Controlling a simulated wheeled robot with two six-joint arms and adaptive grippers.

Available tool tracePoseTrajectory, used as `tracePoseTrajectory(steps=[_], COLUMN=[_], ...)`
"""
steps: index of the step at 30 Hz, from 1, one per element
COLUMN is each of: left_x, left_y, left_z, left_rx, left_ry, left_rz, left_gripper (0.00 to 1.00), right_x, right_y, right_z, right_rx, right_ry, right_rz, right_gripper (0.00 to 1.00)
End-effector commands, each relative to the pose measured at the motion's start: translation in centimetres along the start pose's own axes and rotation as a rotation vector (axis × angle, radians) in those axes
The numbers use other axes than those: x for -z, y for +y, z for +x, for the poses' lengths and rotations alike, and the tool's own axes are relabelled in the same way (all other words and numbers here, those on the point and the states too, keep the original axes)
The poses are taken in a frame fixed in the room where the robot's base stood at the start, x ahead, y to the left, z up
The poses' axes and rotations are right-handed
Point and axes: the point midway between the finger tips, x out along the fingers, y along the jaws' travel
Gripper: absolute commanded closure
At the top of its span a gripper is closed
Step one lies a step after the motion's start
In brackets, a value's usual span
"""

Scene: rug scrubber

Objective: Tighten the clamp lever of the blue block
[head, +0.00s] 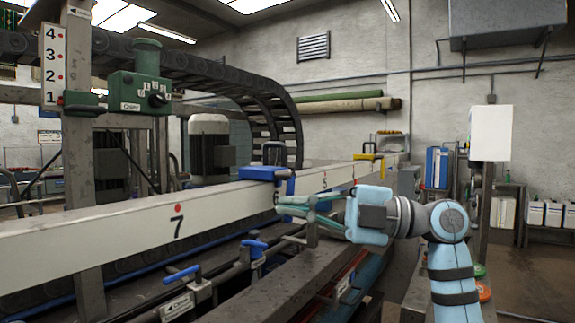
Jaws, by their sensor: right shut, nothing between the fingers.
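The blue block (258,173) sits on top of the long white rail, near the middle of the head view. Its blue clamp lever (291,185) hangs down the rail's near side at the block's right end. My right gripper (281,204) comes in from the right with its teal fingers shut and empty. The fingertips are just below the lever's visible part and cover the rail there. I cannot tell whether they touch the lever. My left gripper is not in view.
The white rail (120,230) runs from the left foreground to the back right. A yellow block (367,157) sits farther along it. Below are blue-handled valves (182,274) (255,245) and a dark beam (285,285). A green control box (140,93) stands at left.

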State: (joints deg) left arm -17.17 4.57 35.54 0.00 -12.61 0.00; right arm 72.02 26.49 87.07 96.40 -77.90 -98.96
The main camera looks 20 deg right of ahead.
Motion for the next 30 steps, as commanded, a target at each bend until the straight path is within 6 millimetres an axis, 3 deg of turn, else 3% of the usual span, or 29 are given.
tracePoseTrajectory(steps=[30], left_x=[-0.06], left_y=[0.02], left_z=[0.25], left_rx=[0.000], left_ry=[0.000], left_rz=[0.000], left_gripper=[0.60], right_x=[0.01], right_y=[-0.41], right_z=[0.03], right_rx=[-0.001], right_ry=[0.000], right_rz=[0.002], right_gripper=[1.00])
